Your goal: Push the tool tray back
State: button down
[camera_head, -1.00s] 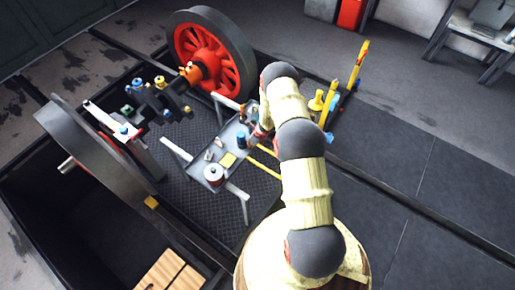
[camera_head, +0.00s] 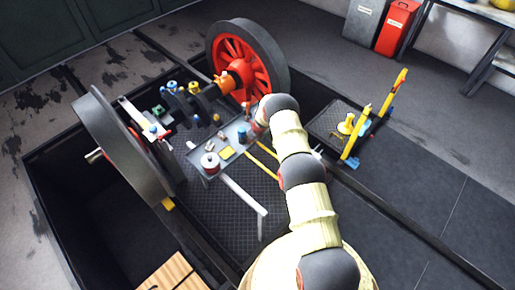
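The tool tray (camera_head: 198,163) is a shallow grey tray left of my arm's far end, between the two wheels. On it are a red-and-white tin (camera_head: 210,163), a yellow pad (camera_head: 227,153), a blue can (camera_head: 242,136) and small grey pieces. A pale rail (camera_head: 243,195) runs from the tray's near side toward the lower right and ends in a downward leg. My arm reaches up from the bottom right to the tray's right end. Its far links cover that end, so my gripper and any contact with the tray are hidden.
A red spoked wheel (camera_head: 243,68) stands behind the tray, a grey wheel (camera_head: 122,145) at left. Dark pits open at lower left. Yellow posts (camera_head: 356,137) stand on a grating at right. Yellow bars (camera_head: 262,160) lie beside my arm. The dark floor at right is clear.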

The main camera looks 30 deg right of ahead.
aim_at(243, 135)
jog(key=w+b, duration=0.1)
jog(key=w+a+b, duration=0.1)
jog(key=w, duration=0.1)
jog(key=w+b, duration=0.1)
jog(key=w, duration=0.1)
jog(key=shift+w+a, duration=0.15)
jog(key=shift+a, duration=0.2)
jog(key=shift+w+a+r+b, duration=0.15)
jog(key=shift+w+b, duration=0.15)
jog(key=shift+w, duration=0.2)
jog(key=shift+w+a+r+b, duration=0.15)
jog(key=shift+w+b, duration=0.1)
jog(key=shift+w, duration=0.2)
